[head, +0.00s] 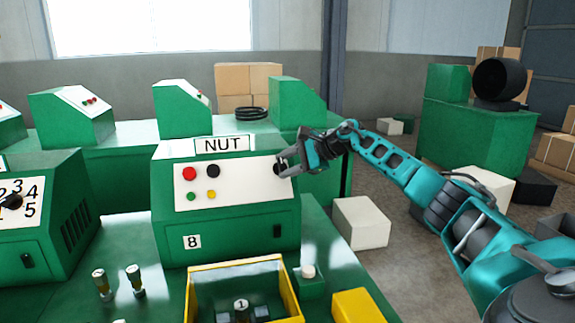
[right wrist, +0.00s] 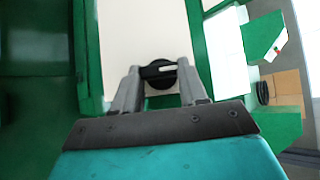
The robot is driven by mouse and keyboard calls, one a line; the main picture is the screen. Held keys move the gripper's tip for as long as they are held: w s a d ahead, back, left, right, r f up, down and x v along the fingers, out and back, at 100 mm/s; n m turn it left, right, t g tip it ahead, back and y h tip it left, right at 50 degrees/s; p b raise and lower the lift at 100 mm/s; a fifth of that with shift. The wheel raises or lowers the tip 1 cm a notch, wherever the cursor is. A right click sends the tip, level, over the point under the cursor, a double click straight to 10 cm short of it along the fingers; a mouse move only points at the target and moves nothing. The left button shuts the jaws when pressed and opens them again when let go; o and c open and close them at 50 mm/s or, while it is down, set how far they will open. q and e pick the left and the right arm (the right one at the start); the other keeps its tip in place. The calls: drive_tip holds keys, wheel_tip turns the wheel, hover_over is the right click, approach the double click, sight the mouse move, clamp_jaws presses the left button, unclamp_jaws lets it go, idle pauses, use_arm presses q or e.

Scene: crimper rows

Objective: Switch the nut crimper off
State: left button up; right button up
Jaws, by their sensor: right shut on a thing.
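The nut crimper (head: 225,225) is a green cabinet with a "NUT" label (head: 222,144) on top and a number 8 plate on its front. Its white sloped panel (head: 240,180) has a red button (head: 189,174), a black button (head: 213,171), a green lamp (head: 191,196) and a yellow lamp (head: 211,194). A black rotary knob with a white mark sits at the panel's right; it shows in the right wrist view (right wrist: 158,74). My right gripper (head: 283,167) is shut on this knob, one finger on each side. In the head view its fingers partly cover the knob. My left gripper is out of view.
A crimper with a numbered dial (head: 12,202) stands at the left. A yellow-rimmed tray (head: 192,295) and a yellow block (head: 357,306) are in front. A white box (head: 361,222) is right of the cabinet. More green machines stand behind.

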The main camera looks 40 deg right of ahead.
drive_tip(key=shift+a, duration=0.1)
drive_tip(key=o, duration=1.1)
drive_tip(key=shift+c, duration=0.2)
drive_tip(key=b+v, duration=0.2)
drive_tip(key=v, duration=1.1)
